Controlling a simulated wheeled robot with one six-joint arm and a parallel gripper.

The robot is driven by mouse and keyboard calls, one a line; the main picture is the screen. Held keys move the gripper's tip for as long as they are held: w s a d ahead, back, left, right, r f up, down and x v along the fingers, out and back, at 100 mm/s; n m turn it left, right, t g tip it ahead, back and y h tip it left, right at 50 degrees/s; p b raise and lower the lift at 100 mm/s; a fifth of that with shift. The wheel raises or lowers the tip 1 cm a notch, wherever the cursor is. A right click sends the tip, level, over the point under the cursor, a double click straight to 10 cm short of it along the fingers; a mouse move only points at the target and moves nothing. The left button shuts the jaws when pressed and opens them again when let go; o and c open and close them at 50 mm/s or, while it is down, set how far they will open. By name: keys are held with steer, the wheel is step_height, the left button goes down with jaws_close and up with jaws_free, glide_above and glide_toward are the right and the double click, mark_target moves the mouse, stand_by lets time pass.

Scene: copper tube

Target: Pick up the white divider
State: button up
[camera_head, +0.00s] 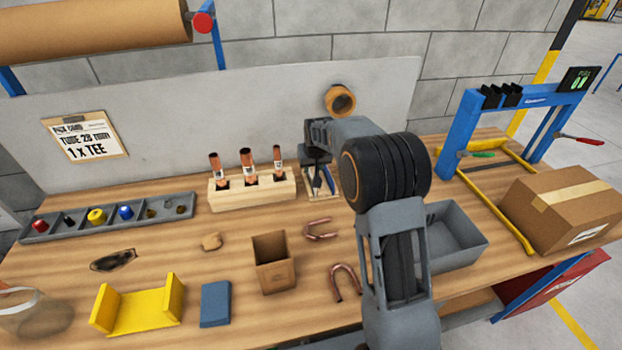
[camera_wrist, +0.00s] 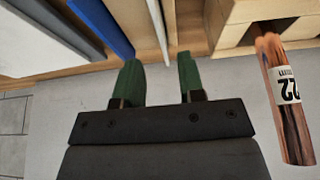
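The white divider (camera_wrist: 158,28) shows as a thin upright strip in the wrist view, standing in a small wooden rack beside a blue divider (camera_wrist: 104,24) and a grey one. In the head view the rack (camera_head: 322,195) is partly hidden by my arm. My gripper (camera_wrist: 161,66) has two green fingers spread apart with nothing held between them. The white divider's near end lines up with the gap between the fingertips. I cannot tell whether the fingertips reach past its edge. In the head view my gripper (camera_head: 317,156) is over the rack, mostly hidden.
A wooden block (camera_head: 275,190) with several copper tubes stands left of the rack. One tube (camera_wrist: 287,95), labelled 22, is close on the right in the wrist view. A grey bin (camera_head: 452,240) and a cardboard box (camera_head: 565,208) are to the right. The grey back panel (camera_head: 180,110) stands behind.

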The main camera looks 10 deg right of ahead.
mark_target(311, 179)
steer(key=shift+p+x, duration=0.8)
steer(key=shift+x, duration=1.8)
steer(key=shift+a, duration=0.1)
steer(key=shift+c, duration=0.2)
jaws_close()
